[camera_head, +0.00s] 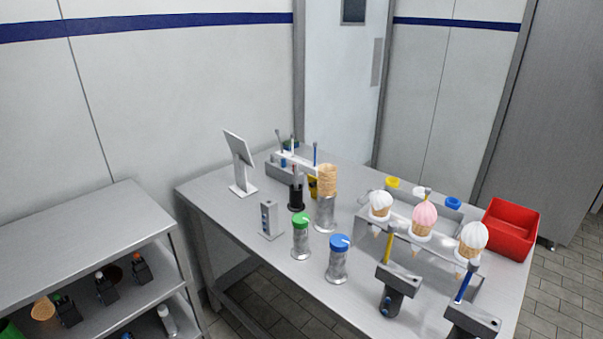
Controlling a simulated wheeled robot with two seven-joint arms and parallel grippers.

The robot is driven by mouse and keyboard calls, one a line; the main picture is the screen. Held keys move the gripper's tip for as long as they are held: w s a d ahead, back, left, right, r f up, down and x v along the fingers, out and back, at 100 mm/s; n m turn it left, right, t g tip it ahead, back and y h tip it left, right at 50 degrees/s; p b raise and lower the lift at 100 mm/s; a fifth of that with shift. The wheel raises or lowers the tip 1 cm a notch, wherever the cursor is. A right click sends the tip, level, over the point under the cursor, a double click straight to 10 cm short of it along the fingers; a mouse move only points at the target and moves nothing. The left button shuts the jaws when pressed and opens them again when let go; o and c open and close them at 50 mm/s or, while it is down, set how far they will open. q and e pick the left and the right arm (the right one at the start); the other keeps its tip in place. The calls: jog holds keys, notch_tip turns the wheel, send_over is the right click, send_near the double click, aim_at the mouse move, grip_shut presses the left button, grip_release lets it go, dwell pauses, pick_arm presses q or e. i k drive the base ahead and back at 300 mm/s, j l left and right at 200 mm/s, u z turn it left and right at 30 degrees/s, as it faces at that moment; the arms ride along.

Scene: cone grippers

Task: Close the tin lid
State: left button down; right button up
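Two silver tins stand upright near the front middle of the table. One tin (301,245) has a green lid (301,221) on top. The other tin (338,266) has a blue lid (339,243) on top. Each lid has a small pale mark at its edge; whether either lid is fully closed is too small to tell. Neither of my grippers shows in the head view, and nothing touches the tins.
A metal holder (325,218) with waffle cones stands behind the tins. A rack (440,247) with several ice-cream cones is to the right, with dark tools (397,285) in front. A red bin (511,232) is far right. A shelf (75,244) stands left.

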aim_at(312, 181)
jog(key=i+j+z, duration=0.3)
jog(key=i+j, duration=0.3)
jog(key=i+j+z, duration=0.3)
jog(key=i+j, duration=0.25)
jog(key=j, duration=0.15)
jog(key=i+j+z, duration=0.15)
jog(key=i+j, duration=0.05)
jog(key=i, duration=0.1)
